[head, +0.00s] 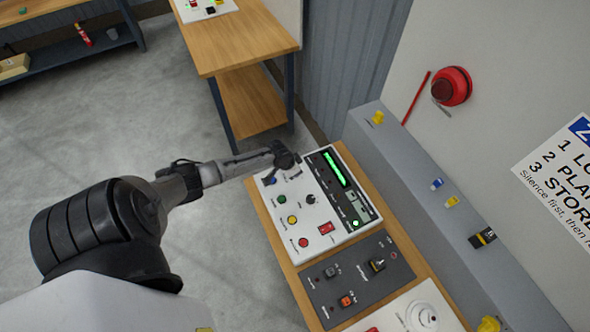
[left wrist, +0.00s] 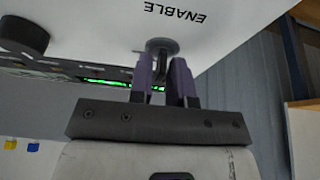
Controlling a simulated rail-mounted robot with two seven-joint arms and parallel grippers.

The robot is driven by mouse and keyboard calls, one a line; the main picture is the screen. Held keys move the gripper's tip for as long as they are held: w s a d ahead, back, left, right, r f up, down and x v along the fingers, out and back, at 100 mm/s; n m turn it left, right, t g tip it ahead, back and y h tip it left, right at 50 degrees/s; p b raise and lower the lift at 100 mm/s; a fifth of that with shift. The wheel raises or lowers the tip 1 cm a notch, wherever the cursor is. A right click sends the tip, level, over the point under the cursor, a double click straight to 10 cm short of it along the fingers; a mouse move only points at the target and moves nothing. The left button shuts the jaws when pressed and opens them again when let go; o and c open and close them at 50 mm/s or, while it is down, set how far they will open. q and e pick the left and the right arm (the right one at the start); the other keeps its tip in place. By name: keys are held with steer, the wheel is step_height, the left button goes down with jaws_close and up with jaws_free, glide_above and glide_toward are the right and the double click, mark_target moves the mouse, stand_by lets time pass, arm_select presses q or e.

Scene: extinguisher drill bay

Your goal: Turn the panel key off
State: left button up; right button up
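The white control panel (head: 322,232) lies on the wooden bench, with a green display, coloured buttons and a black knob. My left gripper (head: 286,160) is at the panel's upper left corner and covers what is under it. In the left wrist view the fingers (left wrist: 162,65) are close together, one on each side of a small dark stem at a round grey fitting, the panel key (left wrist: 162,45). The fingers look shut on it; the contact itself is partly hidden. The word ENABLE is printed beside it. The key's angle is hard to read. My right gripper is not in view.
A dark grey panel (head: 355,281) with switches lies nearer on the bench. A grey ledge (head: 420,170) with small tagged items runs along the wall. A red round alarm (head: 452,86) hangs above. Another wooden table (head: 240,45) stands behind.

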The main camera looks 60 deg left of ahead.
arm_select(q)
steer(key=shift+o, duration=1.1)
steer(key=shift+r, duration=0.1)
steer(key=v, duration=1.3)
steer(key=shift+r+p, duration=0.3)
steer(key=shift+p, duration=0.05)
steer(key=shift+s, duration=0.15)
